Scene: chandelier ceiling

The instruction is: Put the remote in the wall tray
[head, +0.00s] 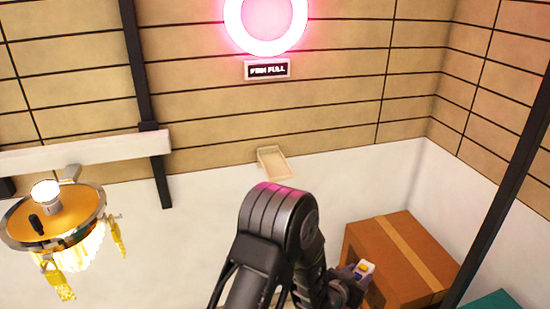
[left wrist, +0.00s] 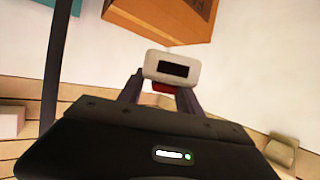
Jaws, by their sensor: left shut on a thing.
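The wall tray (head: 275,163) is a small pale beige tray on the wall, below the lit ring and sign. My left gripper (head: 358,272) is at the lower right of the head view, in front of the cardboard box and apart from the tray. It is shut on the remote (head: 366,267), a small white thing with a dark rectangle on its face. In the left wrist view the remote (left wrist: 172,67) sits at the fingertips, with a bit of red below it. My arm hides part of the area below the tray. My right gripper is not in view.
A brown cardboard box (head: 399,258) stands at the right by the white wall. Dark beams (head: 147,100) run at the left and right. The wall around the tray looks clear.

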